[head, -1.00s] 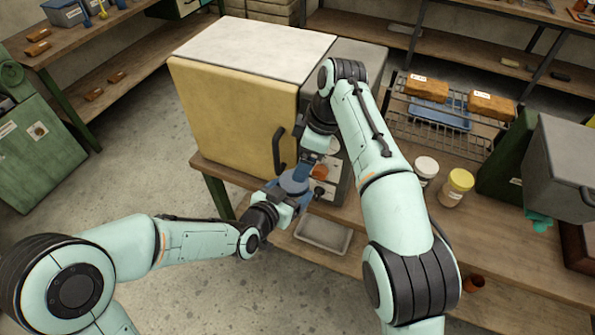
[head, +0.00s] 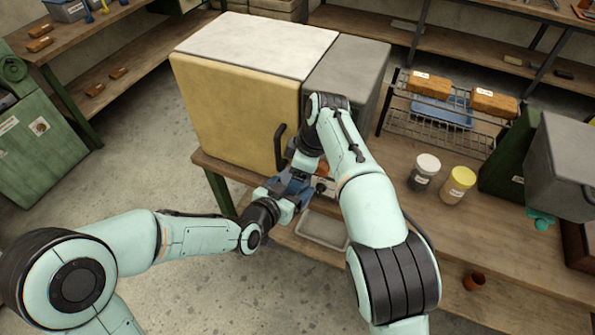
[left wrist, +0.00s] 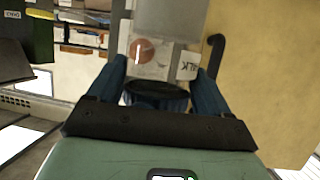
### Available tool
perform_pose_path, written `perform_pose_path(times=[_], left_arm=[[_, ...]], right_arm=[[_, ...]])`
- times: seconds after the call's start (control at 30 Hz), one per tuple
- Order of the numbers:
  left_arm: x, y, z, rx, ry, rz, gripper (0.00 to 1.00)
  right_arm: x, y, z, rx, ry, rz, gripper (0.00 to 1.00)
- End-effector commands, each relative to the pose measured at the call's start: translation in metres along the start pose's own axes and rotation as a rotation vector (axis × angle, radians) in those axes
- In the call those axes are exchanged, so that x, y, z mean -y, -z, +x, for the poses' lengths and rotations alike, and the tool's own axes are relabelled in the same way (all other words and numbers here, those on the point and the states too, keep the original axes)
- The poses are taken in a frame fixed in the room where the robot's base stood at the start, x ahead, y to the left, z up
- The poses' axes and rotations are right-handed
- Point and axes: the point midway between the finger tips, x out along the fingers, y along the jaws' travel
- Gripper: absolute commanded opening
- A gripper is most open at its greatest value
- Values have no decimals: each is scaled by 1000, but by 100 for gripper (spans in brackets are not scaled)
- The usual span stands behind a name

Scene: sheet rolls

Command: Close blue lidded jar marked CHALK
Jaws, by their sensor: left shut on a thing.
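My left gripper (head: 291,193) is at the front of the cream kiln's right side. In the left wrist view its two blue fingers (left wrist: 162,85) are shut on the blue jar (left wrist: 158,98), of which a dark, round part shows between them. A white label (left wrist: 187,66) with the letters "LK" shows just beyond. My right gripper (head: 300,175) reaches down from above, right over the jar, and hides most of it in the head view. Its fingers are too covered to tell whether they are open or shut. I cannot make out whether the lid is seated on the jar.
The cream kiln (head: 235,110) with its black handle (head: 280,146) stands close behind the grippers. A white-lidded jar (head: 425,172) and a yellow-lidded jar (head: 457,185) stand on the bench to the right. A wire rack (head: 440,130) is behind them. A grey tray (head: 322,228) lies on the shelf below.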

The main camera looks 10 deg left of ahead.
Motion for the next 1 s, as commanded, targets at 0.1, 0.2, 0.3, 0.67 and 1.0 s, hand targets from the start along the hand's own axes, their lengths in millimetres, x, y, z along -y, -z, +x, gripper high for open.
perform_pose_path(times=[0.1, 0.2, 0.3, 0.67, 1.0], left_arm=[[0, 1, 0, -2, -1, 1, 0], [0, 1, 0, -2, -1, 1, 0], [0, 1, 0, -2, -1, 1, 0], [-1, 0, 0, -1, -1, 1, 0], [0, 1, 0, -2, 0, 0, 0]], right_arm=[[-1, 0, 0, 0, -3, 1, 39], [-1, 0, -1, 0, -7, 14, 39], [0, 0, -1, 1, -32, 102, 39], [0, 0, -1, -3, -87, 292, 39], [1, 0, -1, -2, -83, 288, 100]])
